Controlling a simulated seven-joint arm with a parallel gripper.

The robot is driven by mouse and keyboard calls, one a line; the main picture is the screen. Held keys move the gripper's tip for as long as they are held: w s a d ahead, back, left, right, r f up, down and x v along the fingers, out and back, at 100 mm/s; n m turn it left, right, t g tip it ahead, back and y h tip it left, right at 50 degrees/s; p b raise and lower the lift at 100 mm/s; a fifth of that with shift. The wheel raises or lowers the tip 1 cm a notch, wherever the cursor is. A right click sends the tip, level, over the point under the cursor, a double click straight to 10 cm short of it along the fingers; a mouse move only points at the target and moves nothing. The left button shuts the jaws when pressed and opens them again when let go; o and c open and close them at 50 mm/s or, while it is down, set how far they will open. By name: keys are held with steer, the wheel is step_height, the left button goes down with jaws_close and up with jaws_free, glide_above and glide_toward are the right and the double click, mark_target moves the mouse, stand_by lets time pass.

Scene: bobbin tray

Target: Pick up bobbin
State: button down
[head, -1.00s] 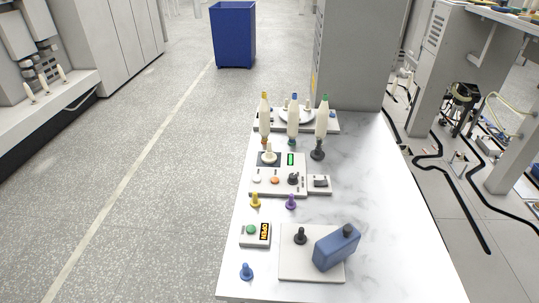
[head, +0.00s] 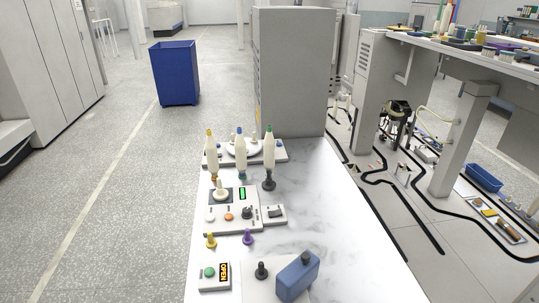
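Three tall white bobbins stand upright near the far end of the marble-topped table. The yellow-tipped bobbin (head: 211,155) is on the left, the blue-tipped bobbin (head: 240,155) in the middle and the green-tipped bobbin (head: 269,150) on the right. The green-tipped one stands on a dark base (head: 269,184). More upright bobbins, one of them white (head: 439,17), show on a second table at the top right, among colourful items too small to make out. My gripper is not in view.
On the marble table (head: 340,235) are a control box (head: 232,224), yellow (head: 211,241) and purple (head: 248,237) pegs, an "OPEN" display box (head: 214,276) and a blue block (head: 297,277). Its right side is clear. A grey cabinet (head: 290,75) stands behind. Black cables cross the right floor.

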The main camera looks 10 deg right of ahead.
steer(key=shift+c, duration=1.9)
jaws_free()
